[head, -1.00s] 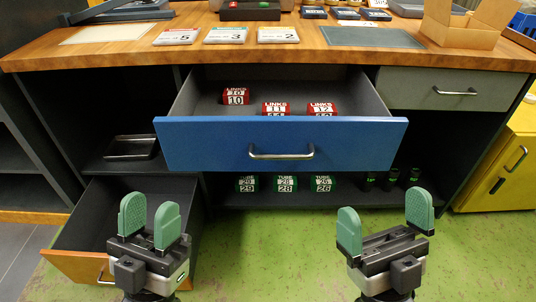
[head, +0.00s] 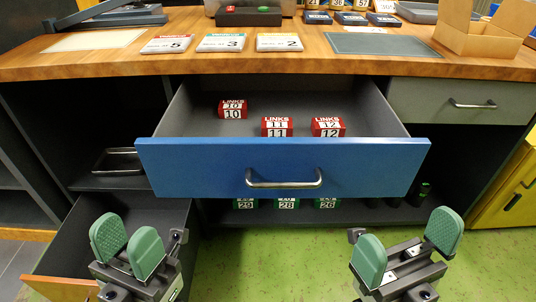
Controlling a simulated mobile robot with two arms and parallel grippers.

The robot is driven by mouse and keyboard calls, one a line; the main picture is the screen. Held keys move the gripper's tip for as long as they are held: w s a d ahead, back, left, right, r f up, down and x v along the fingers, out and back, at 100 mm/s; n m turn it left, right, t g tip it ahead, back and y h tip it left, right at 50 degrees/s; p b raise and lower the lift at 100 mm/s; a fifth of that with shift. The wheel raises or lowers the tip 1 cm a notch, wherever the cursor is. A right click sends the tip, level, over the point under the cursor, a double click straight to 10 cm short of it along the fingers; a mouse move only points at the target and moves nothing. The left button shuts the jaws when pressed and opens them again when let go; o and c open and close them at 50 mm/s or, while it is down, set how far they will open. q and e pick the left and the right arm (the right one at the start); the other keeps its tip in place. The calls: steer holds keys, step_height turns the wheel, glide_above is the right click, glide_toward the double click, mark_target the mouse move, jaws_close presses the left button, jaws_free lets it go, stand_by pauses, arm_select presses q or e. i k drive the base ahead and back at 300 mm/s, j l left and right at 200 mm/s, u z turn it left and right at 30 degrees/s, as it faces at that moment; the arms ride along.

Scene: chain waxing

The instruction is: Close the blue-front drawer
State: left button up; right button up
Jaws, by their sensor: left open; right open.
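The blue-front drawer (head: 210,170) is pulled out below the middle of the worktop, with a silver bar handle (head: 284,183) on its front. Several red boxes marked LINKS lie inside, among them box 10 (head: 233,109), box 11 (head: 277,127) and box 12 (head: 328,127). My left gripper (head: 127,247) is open and empty, below and left of the drawer front. My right gripper (head: 408,249) is open and empty, below and right of the handle. Both are apart from the drawer.
An orange-front drawer (head: 62,288) stands open at the lower left, partly behind my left gripper. A grey-front drawer (head: 462,103) at the right is shut. Green tube boxes (head: 287,203) sit on the shelf below. The wooden worktop (head: 200,63) overhangs above. Green floor in front is free.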

mark_target(192, 152)
steer(key=i, duration=0.25)
steer(key=j+z, duration=0.35)
steer(key=j, duration=0.3)
steer(key=k+j+z, duration=0.15)
steer(key=j+z, duration=0.15)
steer(key=j, duration=0.35)
